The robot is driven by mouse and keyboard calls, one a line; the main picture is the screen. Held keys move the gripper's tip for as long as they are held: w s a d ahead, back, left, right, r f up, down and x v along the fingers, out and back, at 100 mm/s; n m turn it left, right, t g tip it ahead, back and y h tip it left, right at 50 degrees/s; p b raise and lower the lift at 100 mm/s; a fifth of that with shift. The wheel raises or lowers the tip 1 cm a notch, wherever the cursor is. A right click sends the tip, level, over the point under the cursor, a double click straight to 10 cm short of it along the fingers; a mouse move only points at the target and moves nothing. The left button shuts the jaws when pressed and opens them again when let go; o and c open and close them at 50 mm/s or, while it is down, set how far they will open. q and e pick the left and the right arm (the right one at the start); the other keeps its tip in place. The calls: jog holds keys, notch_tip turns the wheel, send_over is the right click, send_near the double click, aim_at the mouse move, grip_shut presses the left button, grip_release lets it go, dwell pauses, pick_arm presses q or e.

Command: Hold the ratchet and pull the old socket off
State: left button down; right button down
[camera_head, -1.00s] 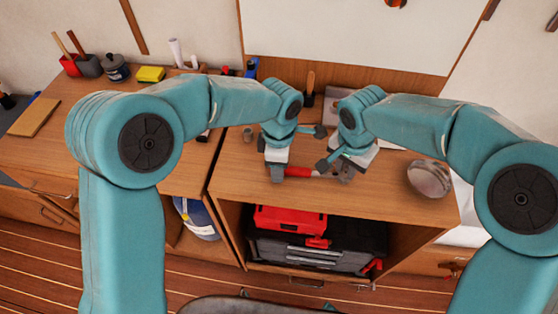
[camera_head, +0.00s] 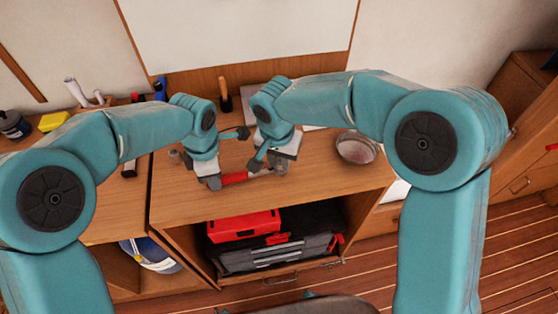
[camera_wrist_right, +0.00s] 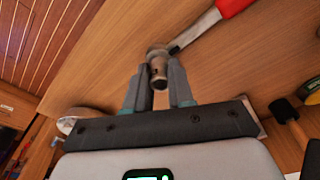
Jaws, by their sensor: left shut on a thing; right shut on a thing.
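The ratchet has a red handle (camera_head: 234,179) and a metal shaft, which shows in the right wrist view (camera_wrist_right: 193,33). It is held low over the wooden worktop. My left gripper (camera_head: 214,183) is shut at the left end of the red handle. My right gripper (camera_head: 278,169) is at the other end, at the ratchet's head. In the right wrist view its fingers (camera_wrist_right: 160,92) are shut on either side of the old socket (camera_wrist_right: 158,74), a short metal cylinder. The socket sits against the ratchet head (camera_wrist_right: 156,51); I see no gap between them.
A round metal dish (camera_head: 357,148) stands on the worktop (camera_head: 320,185) to the right. A small metal piece (camera_head: 174,154) stands left of my left gripper. A wooden-handled tool (camera_head: 224,90) is at the back. A red toolbox (camera_head: 243,226) is in the open shelf below.

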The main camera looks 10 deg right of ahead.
aim_at(280, 163)
jog(key=shift+r, duration=0.4)
dwell(0.7)
jog(key=shift+r, duration=0.5)
jog(key=shift+r, duration=0.1)
jog(key=shift+r, duration=1.7)
pick_arm(q)
jog(key=c, duration=0.8)
grip_release()
